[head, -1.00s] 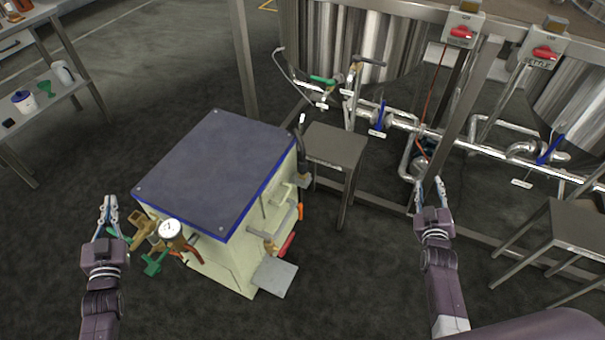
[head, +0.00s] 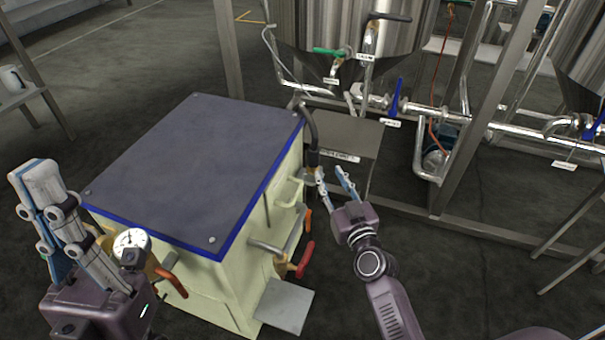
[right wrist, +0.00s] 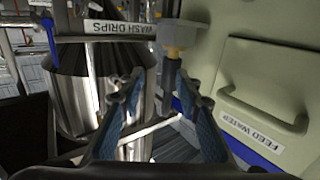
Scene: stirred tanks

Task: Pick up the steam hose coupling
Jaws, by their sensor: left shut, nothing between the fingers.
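A black hose (head: 308,125) hangs down the right side of the blue-topped cabinet (head: 195,165). My left gripper (head: 40,180) is shut and empty, left of the cabinet.
A small metal stand (head: 350,137) marked wash drips is just behind the coupling. Valve handles (head: 305,260) and a grey step plate (head: 284,306) stick out from the cabinet. A gauge (head: 131,246) is near my left gripper. Tanks and pipes stand behind.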

